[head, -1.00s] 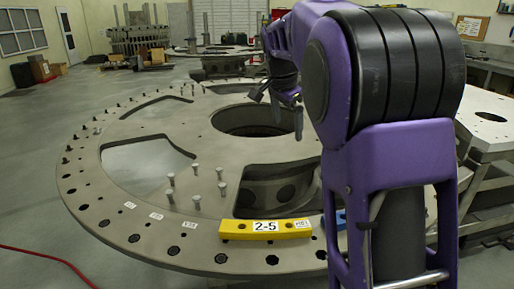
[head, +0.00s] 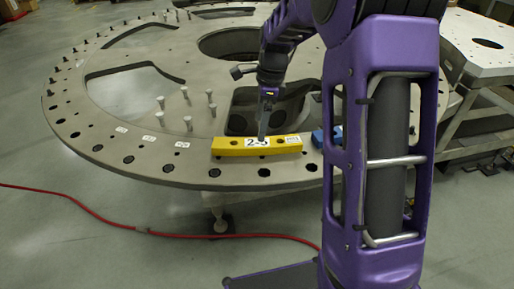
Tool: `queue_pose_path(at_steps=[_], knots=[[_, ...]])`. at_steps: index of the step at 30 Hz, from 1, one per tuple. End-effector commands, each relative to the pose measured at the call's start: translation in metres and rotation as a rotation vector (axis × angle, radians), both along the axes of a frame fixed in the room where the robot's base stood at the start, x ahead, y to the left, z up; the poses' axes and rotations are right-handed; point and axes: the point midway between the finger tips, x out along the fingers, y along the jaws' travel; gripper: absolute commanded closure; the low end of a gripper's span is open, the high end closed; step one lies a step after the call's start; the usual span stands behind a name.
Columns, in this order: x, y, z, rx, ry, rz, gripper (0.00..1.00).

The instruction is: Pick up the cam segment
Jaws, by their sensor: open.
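The yellow cam segment (head: 228,147), a slightly curved bar with dark holes and a white label marked 2-5, lies on the near rim of the round grey turret plate (head: 130,166). My gripper (head: 263,136) points down with its fingertips at the middle of the segment and covers part of the label. The gripper is open. It is seen edge-on, so I cannot tell whether the fingers touch the segment or straddle it.
A blue part (head: 320,138) lies right of the segment, partly hidden by my arm. Several upright pins (head: 187,122) stand on the plate to the left. A red hose (head: 180,235) runs along the floor. A perforated metal table (head: 480,45) stands at the right.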

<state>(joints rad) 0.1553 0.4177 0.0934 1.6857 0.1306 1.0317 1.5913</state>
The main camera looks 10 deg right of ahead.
Motion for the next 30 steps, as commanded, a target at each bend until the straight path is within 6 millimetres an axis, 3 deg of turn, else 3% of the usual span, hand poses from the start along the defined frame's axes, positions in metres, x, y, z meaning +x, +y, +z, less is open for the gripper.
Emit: queue_pose_path(at_steps=[5,15,23,25,30], knots=[[0.0,0.001,-0.011,0.0,0.0,0.0,0.01],[-0.002,0.008,-0.056,0.0,0.001,0.0,0.01],[-0.001,0.008,-0.059,0.0,-0.001,0.0,0.01],[-0.001,0.008,-0.059,0.0,-0.001,0.0,0.08],[-0.001,0.008,-0.059,0.0,-0.001,0.0,0.38]])
